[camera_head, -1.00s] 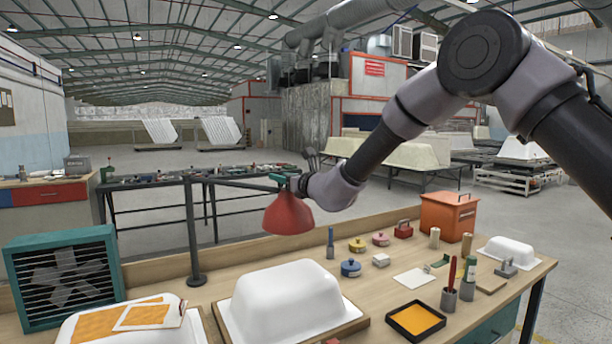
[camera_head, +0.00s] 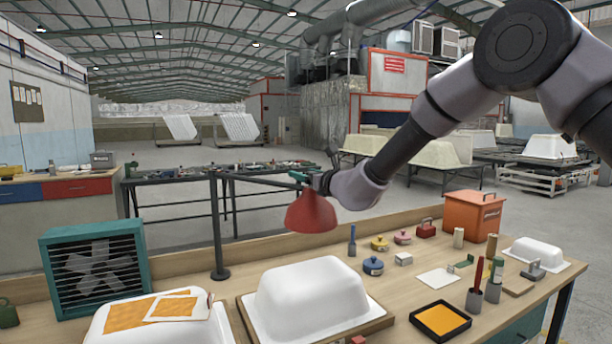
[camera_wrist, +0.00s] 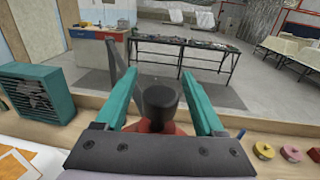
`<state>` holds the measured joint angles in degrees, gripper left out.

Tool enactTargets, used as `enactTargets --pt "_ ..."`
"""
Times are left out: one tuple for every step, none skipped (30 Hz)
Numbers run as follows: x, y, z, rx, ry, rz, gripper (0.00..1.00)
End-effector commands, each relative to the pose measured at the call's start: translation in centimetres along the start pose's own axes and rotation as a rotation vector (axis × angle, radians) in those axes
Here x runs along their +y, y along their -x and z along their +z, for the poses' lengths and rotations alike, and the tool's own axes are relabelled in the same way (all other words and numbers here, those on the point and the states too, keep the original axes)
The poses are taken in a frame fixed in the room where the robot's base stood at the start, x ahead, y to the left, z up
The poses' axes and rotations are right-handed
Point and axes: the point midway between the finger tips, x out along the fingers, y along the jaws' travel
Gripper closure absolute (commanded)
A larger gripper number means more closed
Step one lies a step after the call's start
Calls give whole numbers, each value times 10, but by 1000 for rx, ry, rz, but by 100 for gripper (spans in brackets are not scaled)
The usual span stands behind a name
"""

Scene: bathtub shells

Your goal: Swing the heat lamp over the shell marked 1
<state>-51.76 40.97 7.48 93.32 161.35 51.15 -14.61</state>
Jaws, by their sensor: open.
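The red heat lamp (camera_head: 311,213) hangs from a dark jointed arm on a post (camera_head: 216,225). It is above the back edge of the middle white shell (camera_head: 310,298). Another white shell (camera_head: 160,325), with orange patches on top, lies to its left. I cannot read a number on either shell. My gripper (camera_wrist: 160,74) is open, its teal fingers on either side of the lamp's black top (camera_wrist: 160,101). Gaps show between the fingers and the black part. In the head view, my gripper (camera_head: 300,178) is small, at the lamp's top, partly hidden by my wrist.
A teal fan box (camera_head: 97,268) stands at the bench's left. Small coloured pots, an orange toolbox (camera_head: 474,215), an orange-filled tray (camera_head: 440,319) and a small white shell (camera_head: 534,252) are on the right. Open floor lies behind the bench.

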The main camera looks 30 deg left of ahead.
Motion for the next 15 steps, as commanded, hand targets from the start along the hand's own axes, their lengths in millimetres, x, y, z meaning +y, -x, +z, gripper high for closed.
enactTargets --pt "0 1 0 0 0 0 29" --pt "0 2 0 0 0 0 29" --pt "0 4 0 0 1 0 29" --pt "0 7 0 1 1 0 29" --pt "0 11 0 1 1 0 29" --pt "0 17 0 1 1 0 29" --pt "0 22 0 2 1 0 29" --pt "0 28 0 2 1 1 29" --pt "0 36 0 2 1 1 29" --pt "0 43 1 2 0 1 29" --pt "0 49 1 1 0 0 29" --pt "0 58 0 2 0 0 29" --pt "0 64 1 1 0 0 29" --pt "0 70 0 1 1 0 29" --pt "0 77 0 1 1 0 29"
